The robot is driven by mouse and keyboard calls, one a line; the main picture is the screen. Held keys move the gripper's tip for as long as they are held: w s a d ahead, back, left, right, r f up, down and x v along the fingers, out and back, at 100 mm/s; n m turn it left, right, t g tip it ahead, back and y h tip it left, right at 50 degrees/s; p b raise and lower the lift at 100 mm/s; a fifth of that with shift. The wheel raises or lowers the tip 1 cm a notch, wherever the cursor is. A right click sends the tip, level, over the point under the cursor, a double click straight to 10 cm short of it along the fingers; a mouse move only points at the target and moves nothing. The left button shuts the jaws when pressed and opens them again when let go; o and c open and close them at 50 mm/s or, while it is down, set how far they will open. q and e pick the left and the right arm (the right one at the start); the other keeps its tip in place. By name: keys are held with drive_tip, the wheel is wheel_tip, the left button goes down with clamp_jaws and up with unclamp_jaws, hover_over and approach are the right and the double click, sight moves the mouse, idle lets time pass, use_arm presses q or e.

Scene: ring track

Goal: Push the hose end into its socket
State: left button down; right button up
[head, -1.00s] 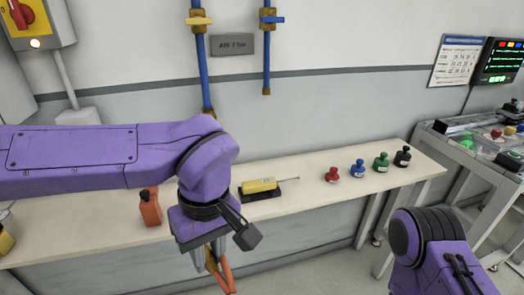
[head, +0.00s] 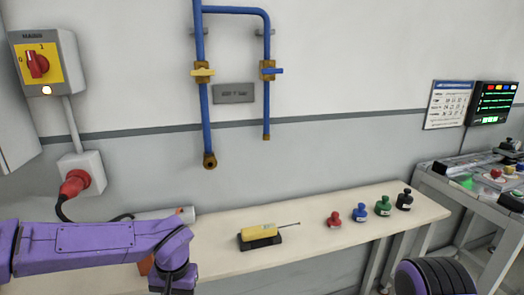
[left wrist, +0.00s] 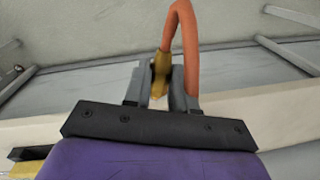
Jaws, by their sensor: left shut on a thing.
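The orange hose (left wrist: 187,45) bends in an arch in the left wrist view, with a brass end piece (left wrist: 160,66) at its tip. My left gripper (left wrist: 162,88) is shut on the hose by this end. A brass socket (head: 210,160) with a dark round opening sits at the bottom of the left blue pipe on the wall. The held hose end is apart from it. My right gripper is out of view.
A bench (head: 300,250) runs along the wall below the pipes. On it lie a yellow tool (head: 258,232) and several coloured bottles, including a red one (head: 334,218). A red plug (head: 75,183) and cable are at the left. The wall around the socket is clear.

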use_arm(q)
drive_tip(key=s+d+r+m, duration=0.1)
drive_tip(key=s+d+m, duration=0.1)
drive_tip(key=d+m, duration=0.2)
drive_tip(key=s+d+r+m, duration=0.1)
drive_tip(key=d+m, duration=0.3)
drive_tip(key=d, duration=0.5)
drive_tip(key=shift+s+r+t, duration=0.4)
drive_tip(key=shift+s, duration=0.2)
drive_tip(key=s+a+r+n, duration=0.2)
drive_tip(key=a+r+n, duration=0.1)
drive_tip(key=a+r, duration=0.1)
drive_tip(key=shift+r, duration=0.4)
drive_tip(key=shift+a, duration=0.1)
drive_tip(key=w+d+n, duration=0.5)
drive_tip(key=w+d, duration=0.3)
drive_tip(key=d, duration=0.3)
drive_tip(key=shift+g, duration=0.4)
